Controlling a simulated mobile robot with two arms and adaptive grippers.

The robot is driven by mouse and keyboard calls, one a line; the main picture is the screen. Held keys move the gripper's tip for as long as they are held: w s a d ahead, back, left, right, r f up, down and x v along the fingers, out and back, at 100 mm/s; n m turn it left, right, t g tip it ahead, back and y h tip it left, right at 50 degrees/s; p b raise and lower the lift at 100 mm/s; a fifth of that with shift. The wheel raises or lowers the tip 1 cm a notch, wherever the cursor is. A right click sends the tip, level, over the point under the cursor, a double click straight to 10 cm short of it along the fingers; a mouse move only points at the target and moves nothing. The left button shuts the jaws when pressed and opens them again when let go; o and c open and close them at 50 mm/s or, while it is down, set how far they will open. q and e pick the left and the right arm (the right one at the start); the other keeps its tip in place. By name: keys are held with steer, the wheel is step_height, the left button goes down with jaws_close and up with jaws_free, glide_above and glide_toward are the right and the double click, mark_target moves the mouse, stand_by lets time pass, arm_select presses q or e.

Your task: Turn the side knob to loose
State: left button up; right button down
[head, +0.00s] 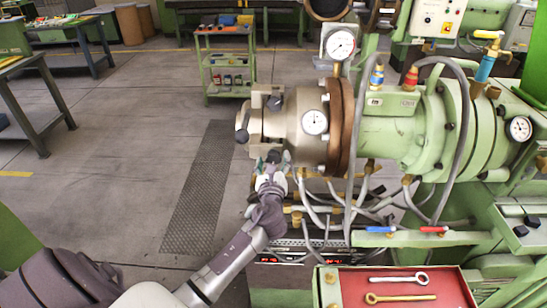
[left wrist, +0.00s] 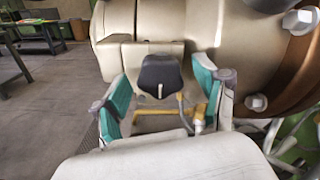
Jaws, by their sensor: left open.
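The side knob (left wrist: 160,77) is a black, rounded knob with a small white mark, on the metal head (left wrist: 150,22) of the extruder. In the left wrist view it appears between the two teal-padded fingers of my left gripper (left wrist: 163,84). The fingers are open, with a visible gap on each side of the knob. In the head view my left gripper (head: 272,166) is just below the extruder's metal head (head: 290,118), and the fingers largely hide the knob there. Whether the knob is tight or loose cannot be told. My right gripper is not in view.
Hoses and cables (head: 340,212) hang to the right. A red tray (head: 400,288) with two wrenches is at the lower right.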

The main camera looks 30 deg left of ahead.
arm_select(q)
steer(key=shift+w+a, duration=0.15)
steer(key=shift+w, duration=0.15)
steer(key=c, duration=1.2)
